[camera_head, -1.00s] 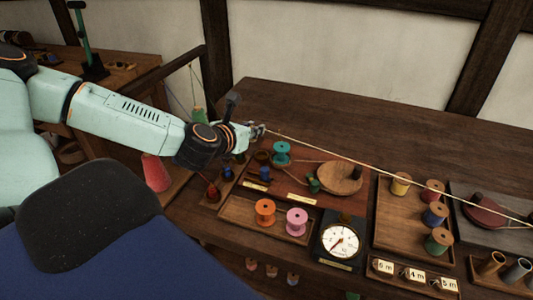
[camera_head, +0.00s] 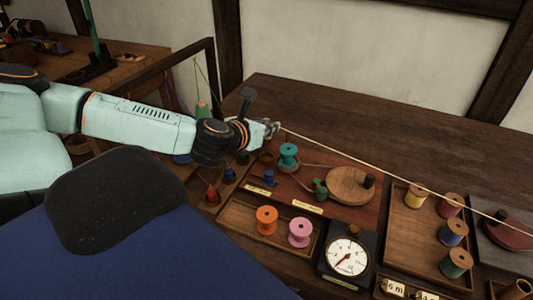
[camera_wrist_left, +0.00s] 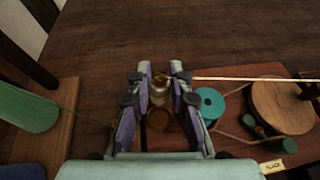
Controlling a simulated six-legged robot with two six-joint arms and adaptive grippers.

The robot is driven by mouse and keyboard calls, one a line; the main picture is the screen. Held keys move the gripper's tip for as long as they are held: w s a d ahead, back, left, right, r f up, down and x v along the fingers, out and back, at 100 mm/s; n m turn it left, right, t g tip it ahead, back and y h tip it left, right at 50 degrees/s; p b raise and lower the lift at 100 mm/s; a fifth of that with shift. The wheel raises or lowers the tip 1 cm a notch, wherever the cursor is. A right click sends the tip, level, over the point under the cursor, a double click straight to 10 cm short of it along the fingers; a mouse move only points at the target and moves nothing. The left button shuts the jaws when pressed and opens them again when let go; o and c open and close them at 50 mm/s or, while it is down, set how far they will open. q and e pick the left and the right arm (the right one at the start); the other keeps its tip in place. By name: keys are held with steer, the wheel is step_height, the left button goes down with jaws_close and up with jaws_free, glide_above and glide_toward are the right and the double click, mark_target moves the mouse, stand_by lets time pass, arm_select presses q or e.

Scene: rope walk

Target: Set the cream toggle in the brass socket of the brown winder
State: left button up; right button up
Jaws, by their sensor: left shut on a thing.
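My left gripper (camera_head: 273,130) is shut on a pale, cream-looking toggle (camera_wrist_left: 158,92) at the end of a cream cord (camera_head: 350,162). The toggle is held above the table and partly hidden by the fingers. The cord runs taut from the gripper to the right. A round brown wooden winder (camera_head: 350,186) with a dark knob lies right of the gripper; it also shows in the left wrist view (camera_wrist_left: 280,103). A brass-brown ring (camera_wrist_left: 158,119) shows below the toggle, between the fingers; I cannot tell whether it is the socket. My right gripper is not in view.
A teal spool (camera_head: 288,155) stands close to the gripper, and a green pulley (camera_head: 320,188) sits beside the winder. Orange (camera_head: 266,220) and pink (camera_head: 300,232) spools, a dial gauge (camera_head: 346,256) and a spool tray (camera_head: 405,232) are nearer. The table's back is clear.

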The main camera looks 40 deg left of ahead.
mark_target(266, 139)
arm_select(q)
steer(key=f+b, duration=0.2)
steer(key=f, duration=0.2)
steer(key=shift+w+b, duration=0.3)
steer(key=shift+b, duration=0.1)
steer(key=shift+s+a+f, duration=0.15)
steer(key=shift+s+a, duration=0.05)
steer(key=shift+s, duration=0.15)
steer(key=shift+f+b, duration=0.15)
steer(key=shift+b, duration=0.3)
steer(key=f+b, duration=0.2)
steer(key=f, duration=0.1)
steer(key=shift+w+d, duration=0.2)
steer(key=shift+w, duration=0.1)
steer(key=shift+f+b, duration=0.25)
steer(key=shift+b, duration=0.25)
steer(key=shift+s+a+r, duration=0.1)
steer(key=shift+s+a, duration=0.1)
steer(key=shift+s, duration=0.05)
steer(key=shift+w+d, duration=0.15)
steer(key=o, duration=0.5)
steer(key=shift+f, duration=0.2)
steer(key=shift+c, duration=0.2)
steer(key=shift+o, duration=0.6)
